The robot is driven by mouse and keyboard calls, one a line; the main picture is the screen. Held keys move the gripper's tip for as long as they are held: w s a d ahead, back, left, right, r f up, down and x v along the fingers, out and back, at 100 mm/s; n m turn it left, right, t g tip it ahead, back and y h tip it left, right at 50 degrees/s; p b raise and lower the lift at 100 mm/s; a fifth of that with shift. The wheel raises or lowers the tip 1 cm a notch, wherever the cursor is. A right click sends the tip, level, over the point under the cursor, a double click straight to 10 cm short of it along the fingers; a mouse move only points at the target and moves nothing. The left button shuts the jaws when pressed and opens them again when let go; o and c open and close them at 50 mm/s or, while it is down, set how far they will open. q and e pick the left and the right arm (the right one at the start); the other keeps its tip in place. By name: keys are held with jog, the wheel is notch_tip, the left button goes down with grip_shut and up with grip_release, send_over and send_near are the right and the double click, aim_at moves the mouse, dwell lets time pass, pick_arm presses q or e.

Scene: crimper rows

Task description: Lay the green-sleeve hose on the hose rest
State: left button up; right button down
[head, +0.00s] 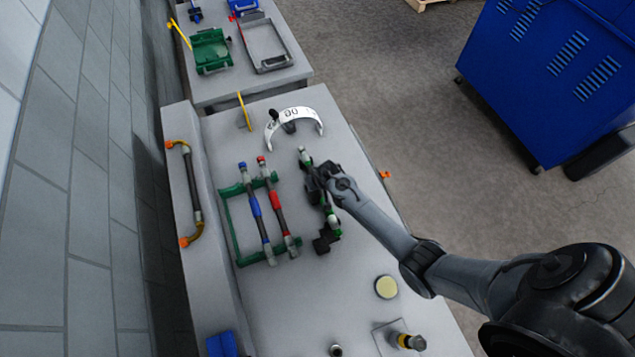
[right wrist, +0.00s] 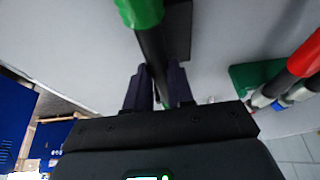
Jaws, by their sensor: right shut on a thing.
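The green-sleeve hose (head: 333,222) lies lengthwise on or just above the grey bench, right of the red-sleeve hose. My right gripper (head: 322,180) is shut on it and hides its middle. In the right wrist view, my gripper (right wrist: 158,88) has its fingers around the dark part of the hose (right wrist: 153,48), below the green sleeve (right wrist: 140,12). A dark block (head: 325,243) is at the hose's near end; I cannot tell whether it is the hose rest or whether they touch. My left gripper is not in view.
A green rack (head: 234,240) carries a blue-sleeve hose (head: 256,210) and a red-sleeve hose (head: 277,205). A white arched gauge (head: 295,113) stands beyond the hose's far end. A pale yellow disc (head: 387,287) lies nearer. The bench between is clear.

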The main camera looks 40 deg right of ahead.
jog(key=shift+w+r, duration=0.1)
dwell(0.4)
dwell(0.5)
jog(key=shift+p, duration=0.35)
jog(key=shift+f, duration=0.2)
jog(key=c, duration=1)
grip_release()
jog(key=shift+o, duration=0.5)
jog(key=shift+f, duration=0.1)
